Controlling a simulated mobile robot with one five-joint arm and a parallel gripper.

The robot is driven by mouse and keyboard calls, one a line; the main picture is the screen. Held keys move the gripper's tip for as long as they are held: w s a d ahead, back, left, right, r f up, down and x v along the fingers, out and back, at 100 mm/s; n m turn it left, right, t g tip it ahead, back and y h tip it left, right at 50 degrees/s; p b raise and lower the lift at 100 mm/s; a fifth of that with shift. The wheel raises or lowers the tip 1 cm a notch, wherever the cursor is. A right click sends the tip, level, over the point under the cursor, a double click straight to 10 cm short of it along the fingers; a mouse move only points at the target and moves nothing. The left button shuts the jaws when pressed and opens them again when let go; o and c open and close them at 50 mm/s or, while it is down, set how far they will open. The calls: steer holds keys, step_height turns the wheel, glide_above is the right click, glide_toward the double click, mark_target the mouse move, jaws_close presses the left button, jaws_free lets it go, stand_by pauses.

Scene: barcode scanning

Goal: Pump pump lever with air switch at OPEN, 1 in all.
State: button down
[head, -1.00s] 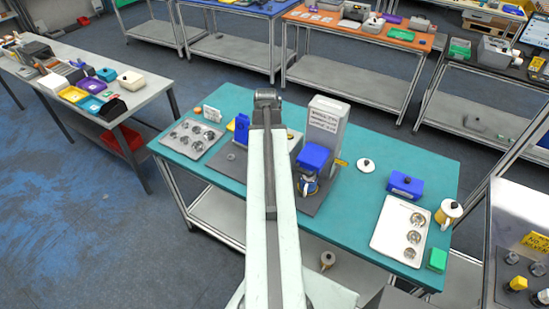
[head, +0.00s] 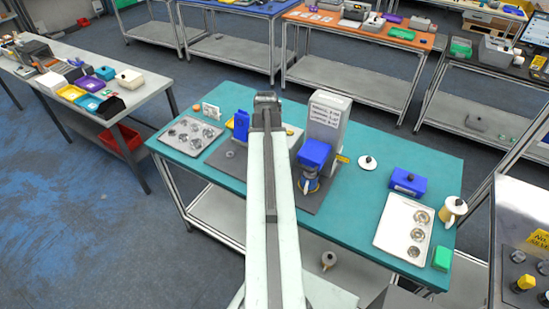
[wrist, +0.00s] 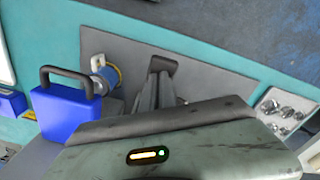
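My gripper (head: 265,108) is at the far end of my raised arm, over the back of the teal table. Its fingers are too small and dark to tell open from shut. A grey tower with a blue head (head: 314,153) stands right of my arm, with a small cup-like part (head: 309,183) below it. In the wrist view, a blue block with a dark handle (wrist: 66,112) is at left. No OPEN marking is readable.
A grey body with a lit yellow bar (wrist: 148,155) fills the lower wrist view. On the teal table (head: 345,215), a cup tray (head: 190,140) lies left. A second tray (head: 400,228), blue box (head: 407,184) and white lid (head: 367,162) are right.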

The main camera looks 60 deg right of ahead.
steer(key=shift+d+f+b, duration=0.1)
steer(key=shift+f+b, duration=1.9)
steer(key=shift+f, duration=0.35)
step_height(320, 180, up, 8)
steer(key=p, duration=0.8)
steer(key=shift+r, duration=0.15)
step_height(320, 180, up, 4)
steer(key=p, duration=0.4)
